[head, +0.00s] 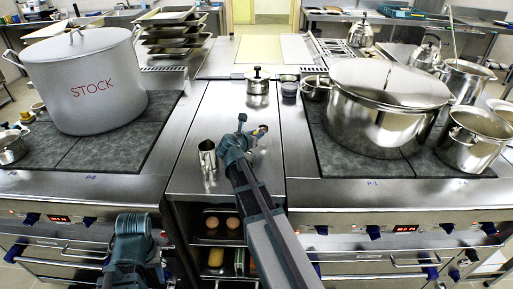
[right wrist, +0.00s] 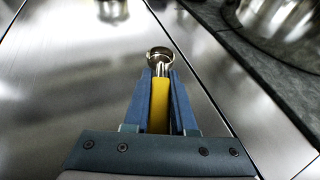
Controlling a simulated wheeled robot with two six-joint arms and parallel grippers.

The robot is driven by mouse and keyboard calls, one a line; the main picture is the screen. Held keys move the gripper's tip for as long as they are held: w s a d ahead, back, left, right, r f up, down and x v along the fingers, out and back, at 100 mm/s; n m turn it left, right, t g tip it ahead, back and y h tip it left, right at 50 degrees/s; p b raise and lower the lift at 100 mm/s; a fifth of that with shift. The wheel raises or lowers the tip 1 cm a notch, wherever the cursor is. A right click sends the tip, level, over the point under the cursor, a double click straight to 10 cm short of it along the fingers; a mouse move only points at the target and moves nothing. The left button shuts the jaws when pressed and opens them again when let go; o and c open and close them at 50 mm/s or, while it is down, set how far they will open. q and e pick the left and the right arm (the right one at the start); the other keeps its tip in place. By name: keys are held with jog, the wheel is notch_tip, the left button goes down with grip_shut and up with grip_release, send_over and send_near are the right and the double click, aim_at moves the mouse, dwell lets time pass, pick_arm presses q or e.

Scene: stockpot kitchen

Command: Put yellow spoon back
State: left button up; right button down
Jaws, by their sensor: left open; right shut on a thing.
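The yellow spoon (right wrist: 160,105) has a yellow handle and a round metal bowl. My right gripper (right wrist: 160,88) is shut on its handle, with the bowl pointing away past the fingertips. In the head view the right gripper (head: 245,138) is over the steel counter between the two stoves, and the spoon (head: 261,131) shows only small beside it.
A large white STOCK pot (head: 85,85) stands on the left stove, and a large lidded steel pot (head: 385,105) on the right stove. A small lidded pot (head: 258,82) and a dark-topped jar (head: 289,88) stand behind the right gripper. Open shelves (head: 222,225) lie below the counter.

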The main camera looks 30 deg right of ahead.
aim_at(257, 148)
notch_tip(257, 148, down, 4)
jog(key=b, duration=0.3)
jog(key=shift+r+b, duration=0.2)
jog(key=shift+b, duration=0.1)
jog(key=shift+f, duration=0.15)
jog(key=c, duration=0.7)
grip_release()
jog(key=shift+c, duration=0.2)
